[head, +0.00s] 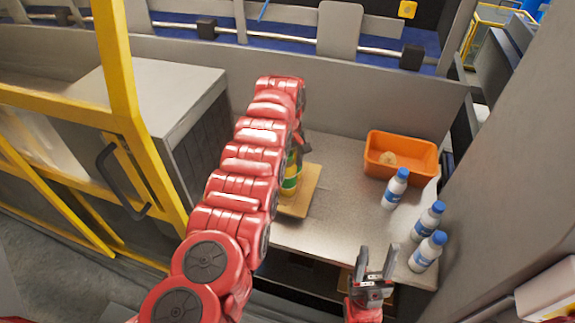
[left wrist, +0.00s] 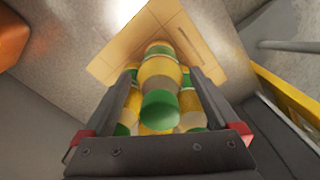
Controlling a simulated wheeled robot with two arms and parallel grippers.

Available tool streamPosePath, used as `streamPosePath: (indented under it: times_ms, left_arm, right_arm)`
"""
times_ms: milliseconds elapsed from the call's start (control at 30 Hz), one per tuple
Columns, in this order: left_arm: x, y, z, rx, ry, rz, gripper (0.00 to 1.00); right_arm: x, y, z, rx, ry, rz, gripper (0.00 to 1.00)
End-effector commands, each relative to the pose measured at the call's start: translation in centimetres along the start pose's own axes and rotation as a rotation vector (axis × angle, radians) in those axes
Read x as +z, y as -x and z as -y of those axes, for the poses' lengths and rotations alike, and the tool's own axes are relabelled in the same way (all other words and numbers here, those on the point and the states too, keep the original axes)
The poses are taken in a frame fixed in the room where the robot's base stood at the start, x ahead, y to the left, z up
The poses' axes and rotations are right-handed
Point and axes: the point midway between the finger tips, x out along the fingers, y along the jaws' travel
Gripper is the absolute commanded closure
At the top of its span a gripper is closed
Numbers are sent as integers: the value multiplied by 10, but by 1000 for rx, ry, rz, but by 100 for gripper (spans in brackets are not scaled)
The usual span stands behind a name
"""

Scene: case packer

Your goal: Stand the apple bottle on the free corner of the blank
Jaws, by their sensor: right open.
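The blank (head: 313,180) is a tan cardboard sheet on the metal table, and it also shows in the left wrist view (left wrist: 110,62). Several yellow bottles with green parts stand close together on it. In the left wrist view a green-capped yellow bottle (left wrist: 159,72) stands between the fingers of my left gripper (left wrist: 162,72), its base on the blank. Slim gaps show on both sides of it, so the fingers look open. In the head view my left arm hides most of the bottles; a yellow-green one (head: 290,180) shows. My right gripper (head: 376,262) is open and empty near the table's front edge.
An orange bin (head: 400,172) with a round tan item in it stands at the back right. Three white bottles with blue caps (head: 395,188) stand along the right side. A grey box (head: 150,90) and yellow frame (head: 125,100) bound the left.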

Motion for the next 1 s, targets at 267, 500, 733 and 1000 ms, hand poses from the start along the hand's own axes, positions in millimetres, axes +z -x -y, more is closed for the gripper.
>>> streamPosePath:
  times_ms: [267, 500, 733, 1000]
  left_arm:
    - [0, 0, 0, 0, 0, 0, 0]
    - [0, 27, -2, 6, -2, -5, 0]
    - [-4, 77, 1, 3, 4, -3, 0]
    - [0, 134, 0, -2, 1, 1, 0]
  right_arm:
    - [0, 1, 0, 0, 0, 0, 50]
    - [3, 16, 1, 0, 0, 0, 50]
    - [3, 18, 1, 0, 0, 0, 50]
    - [-5, -30, -2, 0, 0, -1, 50]
